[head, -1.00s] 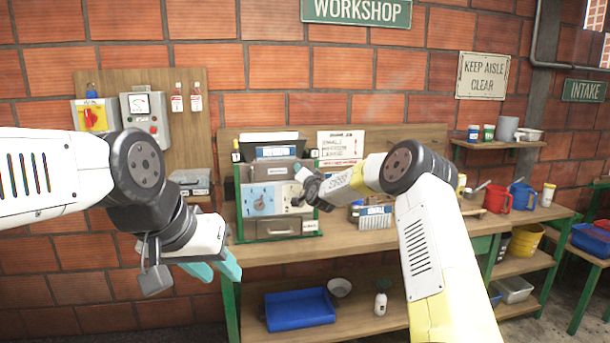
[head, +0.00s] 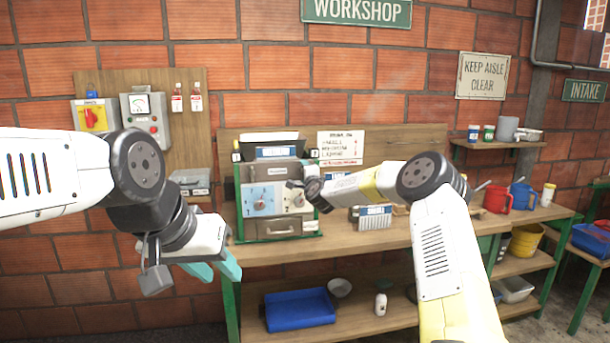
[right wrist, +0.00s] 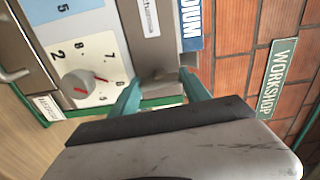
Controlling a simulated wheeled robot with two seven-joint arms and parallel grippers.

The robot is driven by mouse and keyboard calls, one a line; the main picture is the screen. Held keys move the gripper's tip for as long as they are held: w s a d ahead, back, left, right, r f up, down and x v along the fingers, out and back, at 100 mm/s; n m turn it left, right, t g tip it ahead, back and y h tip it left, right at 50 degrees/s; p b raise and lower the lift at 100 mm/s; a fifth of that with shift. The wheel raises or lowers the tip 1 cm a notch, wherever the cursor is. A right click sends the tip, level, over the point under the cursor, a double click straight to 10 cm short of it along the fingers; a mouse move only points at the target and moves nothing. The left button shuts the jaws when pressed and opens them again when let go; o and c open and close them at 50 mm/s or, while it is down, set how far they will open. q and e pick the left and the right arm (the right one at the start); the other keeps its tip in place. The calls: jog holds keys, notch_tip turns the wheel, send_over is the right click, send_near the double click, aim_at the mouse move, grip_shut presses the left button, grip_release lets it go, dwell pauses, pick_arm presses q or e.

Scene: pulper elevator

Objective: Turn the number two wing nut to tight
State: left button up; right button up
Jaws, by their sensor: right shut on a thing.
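The pulper machine (head: 270,171) stands on the bench in the head view, with a blue dial plate and a white one on its front. A small "2" label shows at its upper right, by the green post. My right gripper (right wrist: 160,79) is at that upper right corner, with its teal fingers a little apart and shut on the number two wing nut. The nut is mostly hidden between the fingers, so its angle cannot be told. The white dial's knob (right wrist: 78,84) is beside the fingers. My left gripper (head: 212,269) is open and empty, in front of the bench's left end.
A small box (head: 373,217) stands on the bench right of the machine, partly behind my right arm. A blue tray (head: 300,309) lies on the lower shelf. A control panel hangs on the wall at left.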

jog(key=shift+d+m, duration=0.1)
jog(key=shift+m, duration=0.3)
jog(key=o, duration=1.4)
jog(key=shift+s, duration=0.1)
jog(key=shift+v, duration=3.8)
